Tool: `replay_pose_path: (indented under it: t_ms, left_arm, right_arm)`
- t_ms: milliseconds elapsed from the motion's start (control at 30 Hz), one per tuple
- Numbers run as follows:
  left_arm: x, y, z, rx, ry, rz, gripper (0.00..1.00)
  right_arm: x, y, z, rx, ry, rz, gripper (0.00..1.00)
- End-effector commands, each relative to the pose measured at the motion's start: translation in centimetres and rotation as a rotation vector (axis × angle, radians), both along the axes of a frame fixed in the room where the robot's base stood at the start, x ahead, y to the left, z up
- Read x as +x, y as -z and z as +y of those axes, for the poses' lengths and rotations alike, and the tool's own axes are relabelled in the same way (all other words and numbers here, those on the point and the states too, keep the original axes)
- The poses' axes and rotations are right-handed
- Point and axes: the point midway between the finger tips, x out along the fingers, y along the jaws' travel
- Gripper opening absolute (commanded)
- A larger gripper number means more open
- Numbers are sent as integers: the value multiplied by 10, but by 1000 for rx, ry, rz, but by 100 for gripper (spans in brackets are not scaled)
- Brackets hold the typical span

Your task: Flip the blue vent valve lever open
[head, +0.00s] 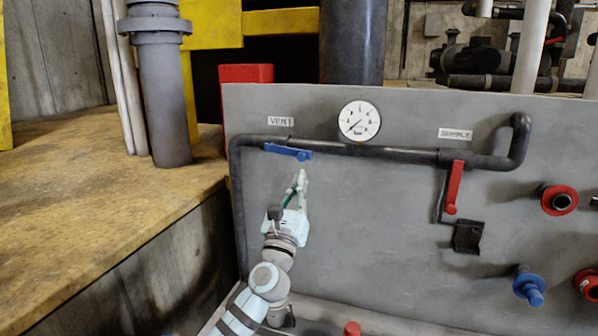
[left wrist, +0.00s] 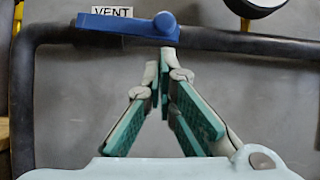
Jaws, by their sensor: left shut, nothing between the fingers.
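The blue vent valve lever (head: 288,152) lies along the dark pipe under the VENT label, nearly level, with its round knob at the right end. In the left wrist view the lever (left wrist: 128,26) runs across the top, knob to the right. My left gripper (head: 302,174) is shut and empty, just below the lever's knob end. In the left wrist view its fingertips (left wrist: 165,52) meet close under the knob; I cannot tell whether they touch it. My right gripper is not in view.
A grey panel carries the dark pipe (head: 400,153), a round gauge (head: 359,121), and a red supply lever (head: 453,187) hanging down. A black bracket (head: 468,237) and red and blue fittings sit at the right. A yellow-brown ledge (head: 100,210) is at the left.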

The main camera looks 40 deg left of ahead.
Motion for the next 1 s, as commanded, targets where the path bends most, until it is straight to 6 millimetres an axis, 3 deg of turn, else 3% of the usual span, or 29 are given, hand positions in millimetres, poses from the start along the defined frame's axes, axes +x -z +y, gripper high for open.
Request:
replay_pose_path:
  t_ms: [100, 467, 633, 1000]
  left_arm:
    - [2, -11, 1, 0, 0, -1, 0]
    - [2, -12, 1, -7, 0, -2, 0]
    - [5, -32, -3, -106, 0, -38, 0]
    - [5, -27, -3, -117, -1, -43, 0]
  right_arm:
    - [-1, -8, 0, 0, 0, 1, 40]
    - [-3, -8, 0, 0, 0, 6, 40]
    - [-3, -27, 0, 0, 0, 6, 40]
    - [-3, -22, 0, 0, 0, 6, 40]
